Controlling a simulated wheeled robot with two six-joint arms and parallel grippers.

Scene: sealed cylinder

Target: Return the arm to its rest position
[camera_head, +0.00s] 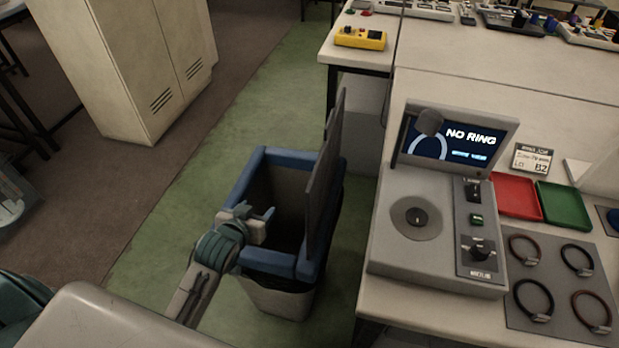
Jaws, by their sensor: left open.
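My left gripper (266,222) is open, with nothing seen between its fingers. It is at the near left rim of a bin (262,258) with a blue rim, and its arm comes in from the lower left. The bin's dark lid (325,185) stands upright on its right side. The bin's inside is dark, and I cannot see what lies in it. My right gripper is not in view.
A beige cabinet (125,62) stands back left. Green floor (175,215) is clear left of the bin.

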